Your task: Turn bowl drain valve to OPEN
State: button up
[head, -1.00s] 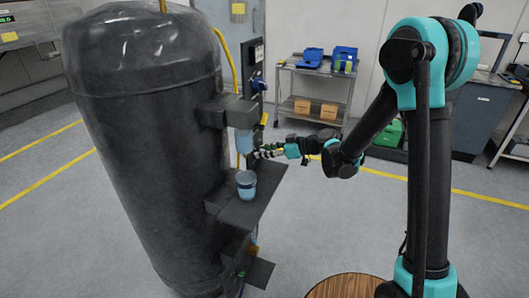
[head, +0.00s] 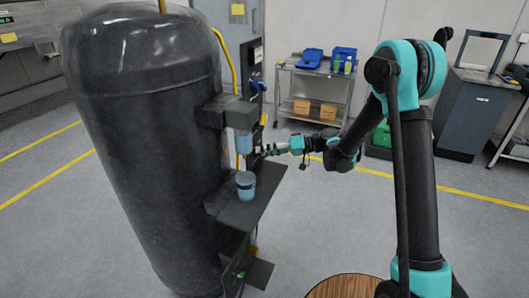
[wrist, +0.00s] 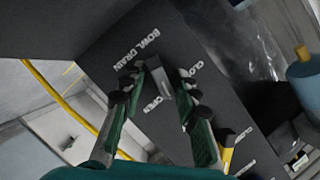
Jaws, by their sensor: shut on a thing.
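The bowl drain valve's dark grey handle (wrist: 158,78) sits between the fingers of my gripper (wrist: 163,88) in the wrist view. The gripper is shut on it, with the green-backed fingers on either side. The panel (wrist: 112,62) carries the lettering BOWL DRAIN above left of the handle. OPEN reads below left of it, and a partly covered word starting CLO reads to its right. The fingers hide part of the handle, so its exact angle is hard to tell. In the head view my gripper (head: 262,151) reaches the right side of the black piston filler (head: 145,140); the handle is hidden there.
A blue cup (head: 246,186) stands on the filler's shelf (head: 250,208), below a blue nozzle (head: 244,142), close to my gripper. A yellow hose (wrist: 60,95) runs at left in the wrist view. A cart (head: 315,90) stands behind; floor between is clear.

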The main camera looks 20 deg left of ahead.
jog(key=m+g+y, duration=0.1)
jog(key=m, duration=0.4)
jog(key=shift+w+f+g+y, duration=0.15)
jog(key=shift+f+g+y, duration=0.05)
jog(key=shift+g+y, duration=0.2)
dwell(0.4)
jog(key=o, duration=1.2)
jog(key=shift+c, duration=0.2)
jog(key=v, duration=1.2)
jog(key=shift+f, duration=0.1)
